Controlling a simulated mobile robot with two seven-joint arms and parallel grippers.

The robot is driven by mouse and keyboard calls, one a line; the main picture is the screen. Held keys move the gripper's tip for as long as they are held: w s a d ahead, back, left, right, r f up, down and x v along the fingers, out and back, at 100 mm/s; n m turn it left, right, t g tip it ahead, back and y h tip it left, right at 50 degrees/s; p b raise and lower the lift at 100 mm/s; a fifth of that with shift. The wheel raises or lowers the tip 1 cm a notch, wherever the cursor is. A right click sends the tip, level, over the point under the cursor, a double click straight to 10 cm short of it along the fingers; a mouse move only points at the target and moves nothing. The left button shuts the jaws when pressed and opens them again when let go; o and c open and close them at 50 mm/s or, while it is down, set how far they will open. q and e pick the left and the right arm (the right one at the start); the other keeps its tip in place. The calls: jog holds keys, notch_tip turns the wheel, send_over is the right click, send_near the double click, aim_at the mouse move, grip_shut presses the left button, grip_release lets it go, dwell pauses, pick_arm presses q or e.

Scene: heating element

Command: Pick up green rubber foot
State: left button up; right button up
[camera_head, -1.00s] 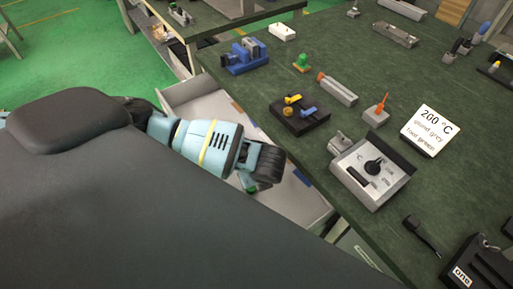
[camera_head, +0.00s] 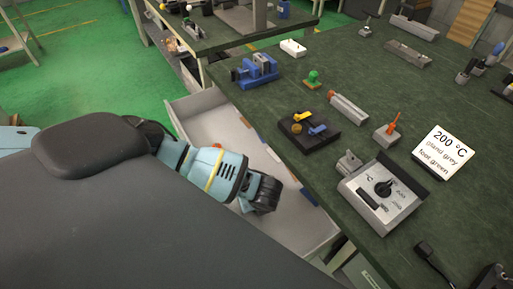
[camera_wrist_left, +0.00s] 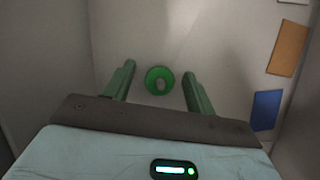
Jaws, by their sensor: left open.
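The green rubber foot (camera_wrist_left: 159,80) is a small green ring with a light centre. In the left wrist view it appears over the pale floor of the open drawer (camera_head: 212,120), between the two fingers of my left gripper (camera_wrist_left: 159,69). The fingers are open, one on each side of the ring, and I see gaps between them and it. I cannot tell its exact height relative to the fingertips. In the head view my left gripper (camera_head: 262,195) hangs over the drawer, and the foot is hidden there.
Orange (camera_wrist_left: 288,46) and blue (camera_wrist_left: 266,109) pieces lie at the drawer's right.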

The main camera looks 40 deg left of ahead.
pick_arm(q)
jog(key=shift+c, duration=0.2)
jog(key=c, duration=1)
pick_arm(e)
jog(key=shift+w+r, duration=0.1)
jog(key=shift+w, duration=0.05)
pick_arm(q)
jog(key=shift+o, duration=0.2)
